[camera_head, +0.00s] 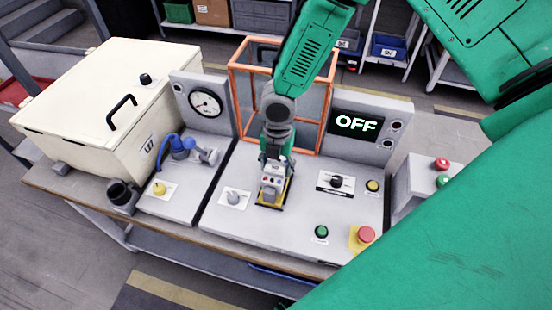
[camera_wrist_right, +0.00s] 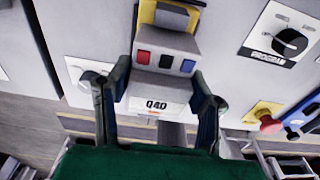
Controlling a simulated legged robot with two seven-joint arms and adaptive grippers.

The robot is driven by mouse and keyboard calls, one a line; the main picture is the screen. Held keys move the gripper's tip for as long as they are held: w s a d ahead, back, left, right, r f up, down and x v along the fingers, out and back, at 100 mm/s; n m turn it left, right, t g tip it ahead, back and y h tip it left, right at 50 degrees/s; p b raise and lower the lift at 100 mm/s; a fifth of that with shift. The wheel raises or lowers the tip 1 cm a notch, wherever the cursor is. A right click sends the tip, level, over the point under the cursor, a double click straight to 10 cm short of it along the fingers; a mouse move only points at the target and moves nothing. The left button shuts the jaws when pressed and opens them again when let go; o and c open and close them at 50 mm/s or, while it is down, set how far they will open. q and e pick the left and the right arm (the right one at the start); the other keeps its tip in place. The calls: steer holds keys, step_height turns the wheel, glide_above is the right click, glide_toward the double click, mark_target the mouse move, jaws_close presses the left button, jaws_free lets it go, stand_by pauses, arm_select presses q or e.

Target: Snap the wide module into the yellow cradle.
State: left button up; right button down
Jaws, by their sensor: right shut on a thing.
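My right gripper (camera_head: 273,158) reaches down from the top of the head view over the sloped console. It is shut on the wide module (camera_head: 271,183), a grey block. In the right wrist view the fingers (camera_wrist_right: 163,82) stand either side of the module (camera_wrist_right: 160,75), which has a "Q4D" label and red, dark and blue squares. The yellow cradle (camera_head: 287,193) shows around and behind the module on the console, and its yellow also shows in the wrist view (camera_wrist_right: 180,17). Whether the module is fully seated in it is hidden. My left gripper is not in view.
The console (camera_head: 230,215) carries a black knob (camera_head: 336,182), a green button (camera_head: 321,231) and a red mushroom button (camera_head: 367,234). Behind are an "OFF" display (camera_head: 356,124) and an orange frame (camera_head: 325,100). A cream box (camera_head: 90,90) and a gauge (camera_head: 206,102) stand left.

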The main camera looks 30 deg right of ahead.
steer(key=shift+f+b, duration=0.4)
steer(key=shift+f, duration=0.2)
stand_by(0.4)
steer(key=shift+w, duration=0.1)
stand_by(0.3)
steer(key=c, duration=0.8)
jaws_free()
steer(key=shift+c, duration=0.2)
steer(key=shift+o, duration=0.7)
steer(key=shift+r, duration=0.2)
step_height(320, 180, up, 11)
steer(key=shift+w+d+r, duration=0.2)
steer(key=shift+d, duration=0.15)
